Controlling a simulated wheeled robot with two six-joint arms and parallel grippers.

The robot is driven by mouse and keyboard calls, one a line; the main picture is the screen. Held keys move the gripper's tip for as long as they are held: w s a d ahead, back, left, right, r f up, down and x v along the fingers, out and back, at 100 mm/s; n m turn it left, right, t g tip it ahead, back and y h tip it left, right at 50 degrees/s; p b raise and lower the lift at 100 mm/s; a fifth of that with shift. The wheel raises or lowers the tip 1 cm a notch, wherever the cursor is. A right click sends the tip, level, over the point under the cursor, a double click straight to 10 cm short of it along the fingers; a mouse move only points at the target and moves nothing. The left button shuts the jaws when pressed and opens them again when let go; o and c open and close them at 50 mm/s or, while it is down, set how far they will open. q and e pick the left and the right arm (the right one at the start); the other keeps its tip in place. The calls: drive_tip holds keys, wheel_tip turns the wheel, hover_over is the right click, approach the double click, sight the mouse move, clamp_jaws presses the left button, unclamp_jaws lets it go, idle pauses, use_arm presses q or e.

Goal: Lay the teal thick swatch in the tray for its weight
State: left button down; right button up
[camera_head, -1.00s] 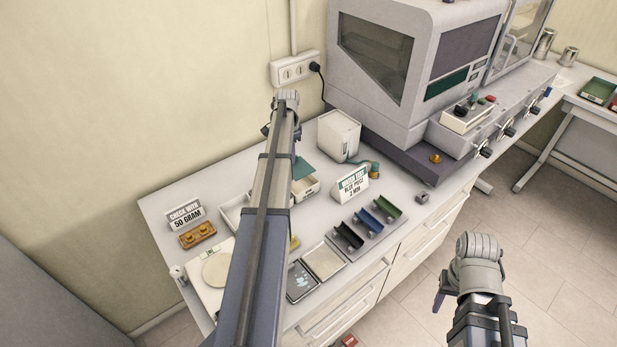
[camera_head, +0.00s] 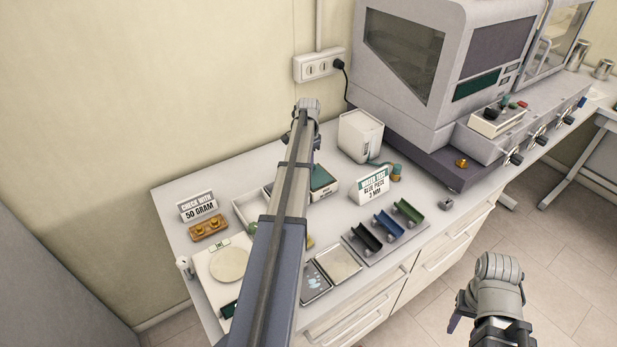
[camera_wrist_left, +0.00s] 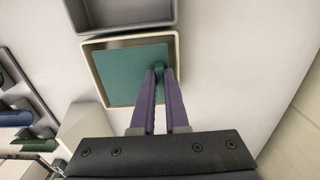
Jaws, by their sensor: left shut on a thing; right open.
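The teal thick swatch (camera_head: 323,177) shows just right of my left forearm in the head view. In the left wrist view the swatch (camera_wrist_left: 130,75) lies flat within the cream rim of a square tray (camera_wrist_left: 92,62); whether it touches the floor is unclear. My left gripper (camera_wrist_left: 160,72) is shut on a small teal tab at the swatch's edge. In the head view, my left arm hides its fingers. The tray's front wall (camera_head: 325,194) shows below the swatch. My right gripper (camera_head: 456,311) is open and empty, out past the bench's front edge.
A grey bin (camera_wrist_left: 125,12) adjoins the tray. A white box (camera_head: 360,136) and a sign (camera_head: 372,186) stand to its right. Black, blue and green holders (camera_head: 386,228) and a balance (camera_head: 229,264) are nearer the front.

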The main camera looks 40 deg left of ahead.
use_arm(q)
drive_tip(key=shift+f+b, duration=1.8)
drive_tip(key=shift+f, duration=0.25)
drive_tip(key=c, duration=1.2)
unclamp_jaws()
drive_tip(key=shift+r, duration=0.1)
drive_tip(key=shift+r, duration=0.15)
wheel_tip(320, 180, up, 12)
drive_tip(key=p, duration=1.2)
drive_tip(key=shift+r, duration=0.1)
